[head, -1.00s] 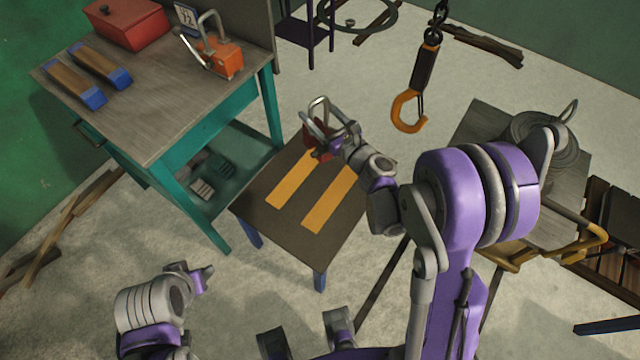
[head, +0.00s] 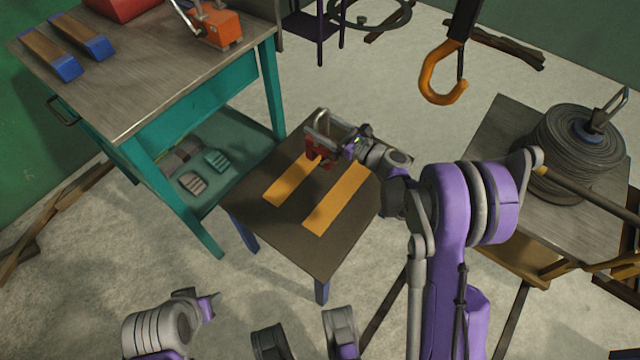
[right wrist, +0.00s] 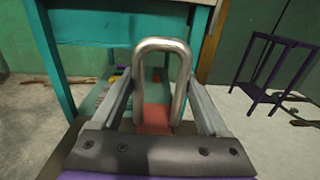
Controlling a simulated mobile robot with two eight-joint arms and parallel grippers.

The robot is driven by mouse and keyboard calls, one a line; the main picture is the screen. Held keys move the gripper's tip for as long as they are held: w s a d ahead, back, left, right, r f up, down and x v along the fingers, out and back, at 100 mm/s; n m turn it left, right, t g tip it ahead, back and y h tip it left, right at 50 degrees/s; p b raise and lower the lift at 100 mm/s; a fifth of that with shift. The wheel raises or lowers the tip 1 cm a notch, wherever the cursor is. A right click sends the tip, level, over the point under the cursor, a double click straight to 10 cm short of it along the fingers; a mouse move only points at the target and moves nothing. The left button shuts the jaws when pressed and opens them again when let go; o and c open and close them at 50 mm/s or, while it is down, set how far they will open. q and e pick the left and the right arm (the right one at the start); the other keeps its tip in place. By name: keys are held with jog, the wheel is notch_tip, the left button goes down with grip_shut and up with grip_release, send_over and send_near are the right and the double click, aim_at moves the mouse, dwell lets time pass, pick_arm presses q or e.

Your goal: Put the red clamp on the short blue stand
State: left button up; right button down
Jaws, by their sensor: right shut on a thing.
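The red clamp (head: 318,150), with a steel loop on top, is at the far end of the short blue stand (head: 270,222), which has a dark top, two yellow strips and blue legs. My right gripper (head: 338,143) is shut on the clamp. In the right wrist view the loop (right wrist: 163,62) rises between my fingers, and part of the red body (right wrist: 152,118) shows below. I cannot tell whether the clamp's underside touches the stand top. My left gripper (head: 208,303) is at the lower left, away from the stand; its fingers are too small to read.
A teal workbench (head: 150,85) stands left of the stand, with an orange clamp-like thing (head: 215,25) and two blue-ended blocks on it. An orange hook (head: 440,80) hangs behind. A cable reel (head: 572,150) sits on a table at right. The stand's near top is clear.

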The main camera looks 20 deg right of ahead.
jog(key=shift+w+f+b, duration=0.2)
jog(key=shift+f+b, duration=0.1)
jog(key=shift+f, duration=0.3)
jog(key=shift+w+f+b, duration=0.15)
jog(key=shift+f+b, duration=0.15)
jog(key=shift+f, duration=0.3)
pick_arm(q)
jog(key=shift+s+f+b+x, duration=0.1)
jog(key=shift+s+b+x, duration=0.1)
jog(key=shift+b+x, duration=0.45)
jog(key=shift+s+f+b+x, duration=0.1)
jog(key=shift+s+b+x, duration=0.15)
jog(key=shift+x, duration=0.75)
jog(key=shift+s+f+b+x, duration=0.1)
jog(key=shift+b+x, duration=0.35)
jog(key=shift+x, duration=0.35)
pick_arm(e)
notch_tip(320, 180, down, 10)
jog(key=shift+r, duration=0.15)
grip_release()
jog(key=shift+f, duration=0.2)
